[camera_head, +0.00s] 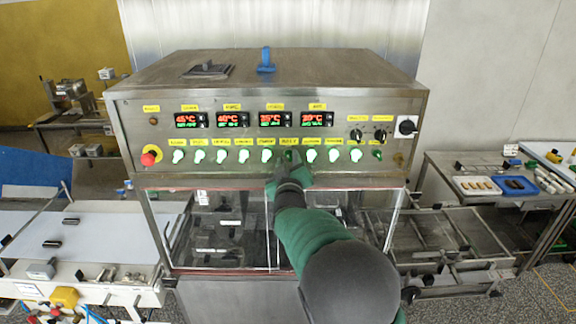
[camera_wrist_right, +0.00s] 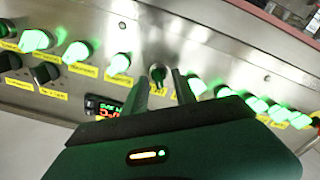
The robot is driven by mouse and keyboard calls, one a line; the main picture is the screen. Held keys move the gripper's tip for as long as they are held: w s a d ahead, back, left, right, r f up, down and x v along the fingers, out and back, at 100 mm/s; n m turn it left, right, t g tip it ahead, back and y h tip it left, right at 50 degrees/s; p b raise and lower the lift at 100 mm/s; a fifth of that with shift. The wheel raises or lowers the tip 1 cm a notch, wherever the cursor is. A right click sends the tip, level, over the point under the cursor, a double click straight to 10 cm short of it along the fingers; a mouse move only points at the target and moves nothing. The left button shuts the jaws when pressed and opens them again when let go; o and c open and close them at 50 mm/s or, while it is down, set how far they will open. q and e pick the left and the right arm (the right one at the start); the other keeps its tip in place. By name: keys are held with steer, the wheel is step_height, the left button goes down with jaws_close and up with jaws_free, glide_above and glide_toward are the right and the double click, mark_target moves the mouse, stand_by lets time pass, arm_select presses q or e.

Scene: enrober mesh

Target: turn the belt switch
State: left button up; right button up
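A row of small switches runs along the steel control panel, most glowing green. One unlit dark switch (camera_wrist_right: 158,73) sits in that row; in the head view it shows just above my right gripper (camera_head: 289,170). The yellow labels are too small to read surely, so I cannot confirm it is the belt switch. In the right wrist view, the two fingers of my right gripper (camera_wrist_right: 160,88) stand apart, one on each side of the dark switch. I cannot tell whether they touch it. My left gripper is not in view.
Lit switches stand close on both sides. Red displays (camera_head: 273,119) are above the row, a red stop button (camera_head: 149,158) at the left and black knobs (camera_head: 379,135) at the right. Below is a clear-windowed chamber. A side table (camera_head: 475,203) with trays stands at the right.

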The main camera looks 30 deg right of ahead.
steer(key=b+v, duration=0.4)
steer(key=v, duration=1.2)
steer(key=shift+s+a, duration=0.2)
steer(key=shift+s, duration=0.2)
steer(key=shift+w+d+f, duration=0.1)
